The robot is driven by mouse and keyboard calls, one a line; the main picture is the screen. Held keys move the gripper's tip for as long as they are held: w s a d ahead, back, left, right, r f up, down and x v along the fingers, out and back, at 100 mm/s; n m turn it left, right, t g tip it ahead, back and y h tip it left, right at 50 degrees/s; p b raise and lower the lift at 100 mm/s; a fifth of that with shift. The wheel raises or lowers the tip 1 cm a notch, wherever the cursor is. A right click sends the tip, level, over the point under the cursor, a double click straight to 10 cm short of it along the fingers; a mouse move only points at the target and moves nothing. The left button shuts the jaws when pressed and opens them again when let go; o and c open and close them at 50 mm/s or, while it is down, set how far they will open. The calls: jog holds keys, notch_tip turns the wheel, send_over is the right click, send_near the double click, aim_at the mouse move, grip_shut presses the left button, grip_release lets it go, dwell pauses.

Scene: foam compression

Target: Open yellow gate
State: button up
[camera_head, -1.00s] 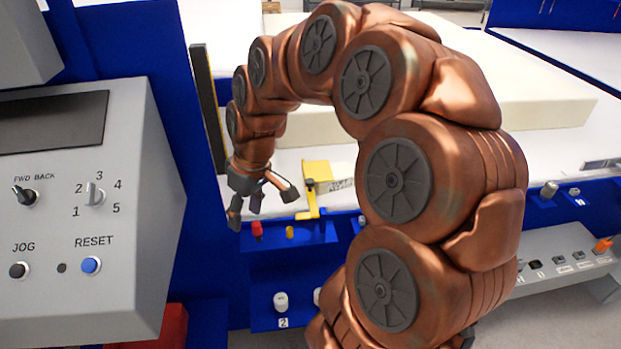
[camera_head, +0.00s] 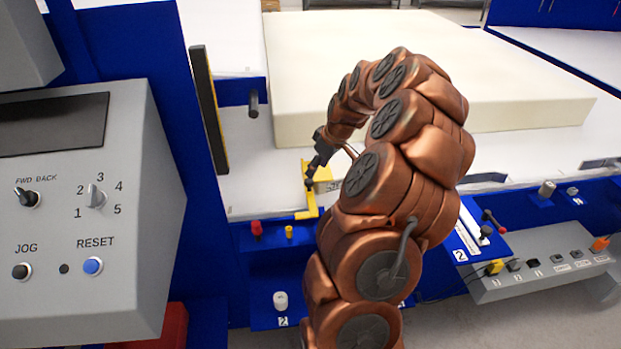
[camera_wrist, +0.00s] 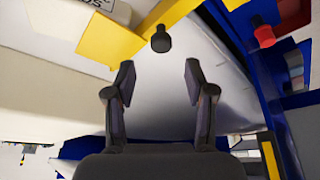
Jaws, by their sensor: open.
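The yellow gate (camera_head: 314,206) is a thin angled yellow piece at the front edge of the white table, partly hidden behind my gripper. In the wrist view a yellow bar (camera_wrist: 112,40) crosses the top left, with a black knob (camera_wrist: 160,39) beside it. My gripper (camera_head: 310,181) is at the gate in the head view. In the wrist view my gripper (camera_wrist: 159,75) has its two fingers apart with nothing between them. The black knob lies just beyond the fingertips, in line with the gap. Whether a finger touches the gate cannot be told.
A large cream foam block (camera_head: 400,60) lies on the white table (camera_head: 255,185). A red knob (camera_head: 257,229) and a small yellow peg (camera_head: 289,232) stand on the blue ledge. A grey control panel (camera_head: 85,200) fills the left. A switch box (camera_head: 540,272) is at the right.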

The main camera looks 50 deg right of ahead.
aim_at(309, 181)
jog(key=shift+p+x, duration=0.9)
jog(key=shift+x, duration=2.4)
jog(key=shift+a, duration=0.1)
grip_shut()
